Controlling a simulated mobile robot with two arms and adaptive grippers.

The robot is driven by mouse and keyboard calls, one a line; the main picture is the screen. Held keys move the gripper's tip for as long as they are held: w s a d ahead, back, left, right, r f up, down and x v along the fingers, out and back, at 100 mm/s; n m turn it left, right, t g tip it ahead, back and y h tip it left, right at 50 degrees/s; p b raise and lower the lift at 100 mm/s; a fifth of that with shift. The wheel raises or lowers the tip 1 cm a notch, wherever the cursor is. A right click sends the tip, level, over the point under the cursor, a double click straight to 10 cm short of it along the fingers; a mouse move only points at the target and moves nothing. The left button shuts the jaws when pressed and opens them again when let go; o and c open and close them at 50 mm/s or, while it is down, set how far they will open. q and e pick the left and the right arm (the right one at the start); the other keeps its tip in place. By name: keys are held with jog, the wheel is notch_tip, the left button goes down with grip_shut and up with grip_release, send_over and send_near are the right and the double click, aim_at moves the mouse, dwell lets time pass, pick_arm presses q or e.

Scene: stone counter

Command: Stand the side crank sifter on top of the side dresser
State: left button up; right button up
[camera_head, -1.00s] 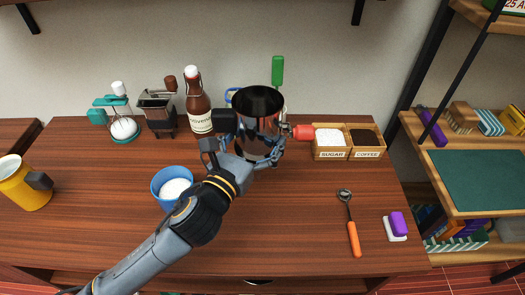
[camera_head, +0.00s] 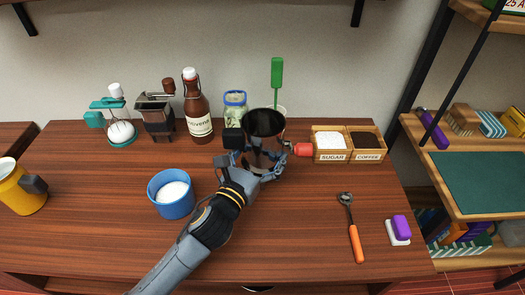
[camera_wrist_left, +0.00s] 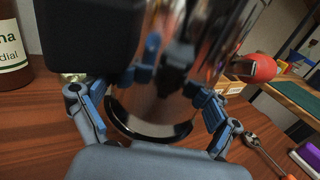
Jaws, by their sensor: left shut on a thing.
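The side crank sifter, a shiny metal cup with a dark inside (camera_head: 264,123), a black handle and a red crank knob (camera_head: 303,149), is upright at the middle of the brown wooden dresser top (camera_head: 285,215). My left gripper (camera_head: 262,170) is shut around its lower body from the front. In the left wrist view the metal sifter wall (camera_wrist_left: 185,95) fills the middle between the fingers. Its bottom rim is close to the wood; I cannot tell whether it touches. My right gripper is not in view.
Behind the sifter stand a blue-lidded jar (camera_head: 235,103), a green-handled tool (camera_head: 277,80) and a brown bottle (camera_head: 197,108). The sugar and coffee boxes (camera_head: 331,156) are close to the right. A blue cup (camera_head: 171,197) is at the left front. A scoop (camera_head: 352,230) lies at the right.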

pick_arm(q)
jog(key=o, duration=1.1)
jog(key=shift+f, duration=0.1)
jog(key=shift+r, duration=0.2)
jog(key=shift+s+a+f, duration=0.1)
jog(key=shift+s+a, duration=0.05)
jog(key=shift+s, duration=0.15)
jog(key=v, duration=1.1)
jog(key=shift+s+b, duration=0.2)
jog(key=shift+b, duration=0.2)
